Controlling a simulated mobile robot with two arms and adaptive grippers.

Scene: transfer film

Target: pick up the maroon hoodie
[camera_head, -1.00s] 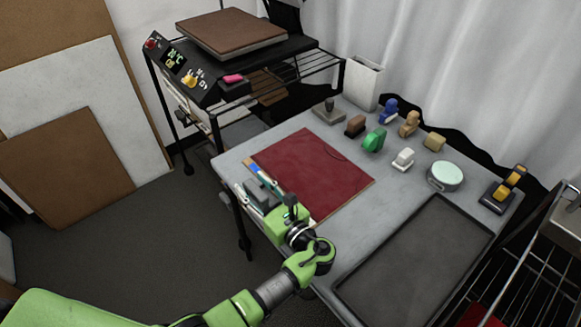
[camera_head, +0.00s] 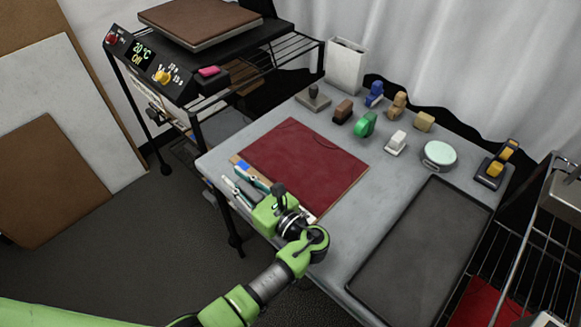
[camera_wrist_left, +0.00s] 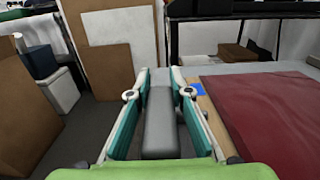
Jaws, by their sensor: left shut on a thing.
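A maroon cloth (camera_head: 305,165) lies flat on a thin tan board on the grey table; it also shows at the right of the left wrist view (camera_wrist_left: 270,110). No hood or sleeves can be made out on it. My left gripper (camera_head: 240,180) is beside the cloth's left edge, over the table's left rim, and apart from the cloth. Its teal fingers are shut on a grey block (camera_wrist_left: 160,125), seen between them in the left wrist view. A red piece (camera_head: 480,303) lies at the lower right on the wire rack. My right gripper is not in view.
A black tray (camera_head: 420,245) fills the table's right front. Stamps, a green tape dispenser (camera_head: 366,124) and a round pale tin (camera_head: 439,154) stand along the back. A heat press (camera_head: 200,20) stands on a black cart at upper left. The table between cloth and tray is clear.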

